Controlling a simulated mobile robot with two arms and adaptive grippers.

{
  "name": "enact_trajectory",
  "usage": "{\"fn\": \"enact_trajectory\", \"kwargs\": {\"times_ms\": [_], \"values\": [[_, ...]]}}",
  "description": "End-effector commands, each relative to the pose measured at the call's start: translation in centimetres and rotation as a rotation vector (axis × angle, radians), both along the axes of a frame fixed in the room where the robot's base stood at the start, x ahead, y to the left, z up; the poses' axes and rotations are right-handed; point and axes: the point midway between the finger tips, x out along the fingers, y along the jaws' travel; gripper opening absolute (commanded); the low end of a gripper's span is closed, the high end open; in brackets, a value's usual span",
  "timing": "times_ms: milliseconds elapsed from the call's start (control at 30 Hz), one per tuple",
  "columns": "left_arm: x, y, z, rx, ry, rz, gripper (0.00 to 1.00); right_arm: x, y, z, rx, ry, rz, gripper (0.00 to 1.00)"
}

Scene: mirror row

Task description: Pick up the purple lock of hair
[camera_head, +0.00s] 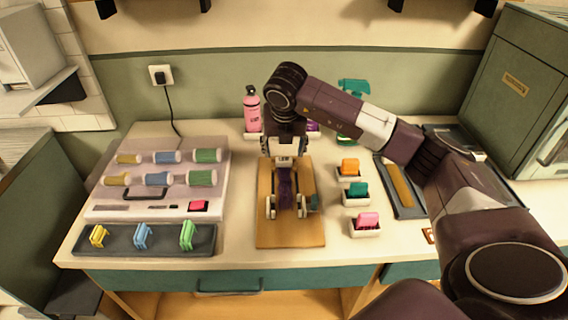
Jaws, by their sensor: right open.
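The purple lock of hair (286,187) appears as a dark purple strip on the wooden board (290,238) in the middle of the counter. My right gripper (286,209) points down over the board with its fingers apart, one on each side of the strip. I cannot tell whether the fingers touch it. The gripper body hides its far end. My left gripper is not in view.
A small teal piece (314,201) lies beside the right finger. Small white holders (364,231) with coloured clips stand right of the board. A case with rollers (140,205) and a dark clip tray (160,248) are left. A pink bottle (251,110) stands behind.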

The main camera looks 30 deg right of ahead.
Motion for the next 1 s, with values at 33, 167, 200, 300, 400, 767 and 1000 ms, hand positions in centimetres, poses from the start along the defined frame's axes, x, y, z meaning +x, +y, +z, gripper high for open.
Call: {"fn": "enact_trajectory", "kwargs": {"times_ms": [33, 167, 200, 300, 400, 767, 1000], "values": [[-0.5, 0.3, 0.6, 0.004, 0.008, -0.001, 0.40, 0.1, -0.1, -0.5, 0.001, 0.005, 0.000, 0.56], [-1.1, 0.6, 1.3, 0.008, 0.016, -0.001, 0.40, 0.6, -0.5, -2.5, 0.000, 0.005, -0.001, 0.56], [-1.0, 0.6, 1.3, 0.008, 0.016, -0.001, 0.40, 0.8, -0.6, -3.0, 0.001, 0.004, -0.001, 0.56], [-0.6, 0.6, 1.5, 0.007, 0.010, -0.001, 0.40, 1.2, -0.8, -3.9, 0.000, 0.003, 0.001, 0.56], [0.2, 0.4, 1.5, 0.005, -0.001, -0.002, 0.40, 1.3, -0.8, -4.2, 0.000, 0.001, 0.002, 0.56], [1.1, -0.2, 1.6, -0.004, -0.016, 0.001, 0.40, 1.3, -0.8, -4.2, 0.000, 0.001, 0.001, 0.34], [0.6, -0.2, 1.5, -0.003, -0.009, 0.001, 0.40, 1.3, -0.8, -4.2, 0.000, 0.000, 0.001, 0.11]]}}
